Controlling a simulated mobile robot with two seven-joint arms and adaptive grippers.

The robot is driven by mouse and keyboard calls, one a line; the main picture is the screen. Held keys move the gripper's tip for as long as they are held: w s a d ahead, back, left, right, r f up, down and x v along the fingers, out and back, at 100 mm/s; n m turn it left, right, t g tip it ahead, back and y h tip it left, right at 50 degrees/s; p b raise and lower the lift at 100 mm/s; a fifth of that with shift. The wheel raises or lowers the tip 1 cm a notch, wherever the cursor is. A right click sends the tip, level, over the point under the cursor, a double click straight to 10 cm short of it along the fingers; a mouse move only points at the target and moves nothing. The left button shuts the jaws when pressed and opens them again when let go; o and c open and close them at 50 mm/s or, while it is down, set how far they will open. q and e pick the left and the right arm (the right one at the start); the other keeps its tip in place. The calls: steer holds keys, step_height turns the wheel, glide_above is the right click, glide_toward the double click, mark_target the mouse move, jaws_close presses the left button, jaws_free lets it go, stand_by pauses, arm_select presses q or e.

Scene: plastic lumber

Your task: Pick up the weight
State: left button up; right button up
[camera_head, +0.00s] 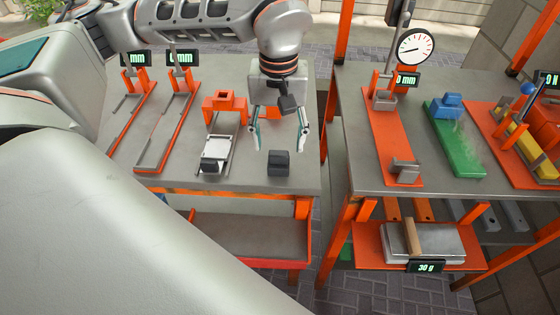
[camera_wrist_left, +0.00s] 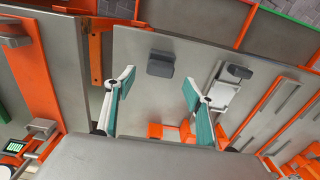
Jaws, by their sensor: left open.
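A small dark grey block, the likely weight (camera_head: 279,162), sits on the left grey table near its front edge. It also shows in the left wrist view (camera_wrist_left: 160,65), just past the fingertips and roughly centred between them. My left gripper (camera_head: 279,142) points down just behind the block, with its teal-lined fingers spread; they also show in the left wrist view (camera_wrist_left: 158,78). My right gripper is out of view.
An orange bracket (camera_head: 225,104) stands behind the white plate. Orange-railed fixtures (camera_head: 168,130) lie further left. A gap separates the right table (camera_head: 352,172), which carries a dial gauge (camera_head: 415,48) and a green fixture (camera_head: 460,150).

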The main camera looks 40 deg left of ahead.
mark_target(279, 152)
arm_select(q)
steer(key=f, duration=0.5)
steer(key=shift+s+d+f, duration=0.1)
steer(key=shift+s+d, duration=0.05)
steer(key=shift+s, duration=0.2)
jaws_close()
